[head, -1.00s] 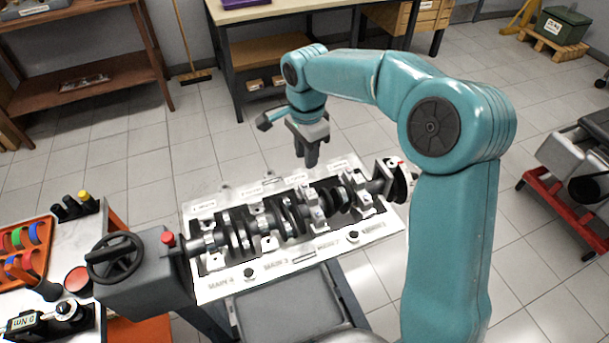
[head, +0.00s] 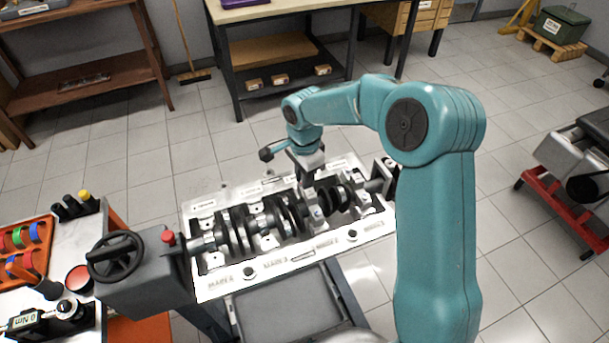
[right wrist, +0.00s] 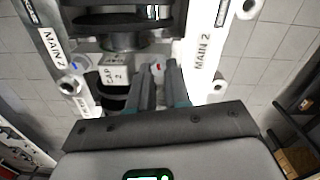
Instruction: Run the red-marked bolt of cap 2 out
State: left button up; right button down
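Cap 2 (right wrist: 113,76) shows its "CAP 2" label in the right wrist view, between two plates marked "MAIN 2". The red-marked bolt (right wrist: 158,68) is a small pale head with a red mark, just beyond my right fingertips. My right gripper (right wrist: 160,76) points at it, with a gap between the fingers; contact with the bolt cannot be made out. In the head view my right gripper (head: 307,183) is low over the crankshaft (head: 240,232), at the cap (head: 314,210) near the "MAIN 2" marking. My left gripper is out of view.
The engine block (head: 215,288) lies on a stand with a handwheel (head: 114,257) at its left end. A side bench with an orange tray (head: 38,238) stands at the left. A red-framed stand (head: 555,217) is at the right. Open floor lies behind the block.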

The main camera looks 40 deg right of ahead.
jog(key=shift+n, duration=0.3)
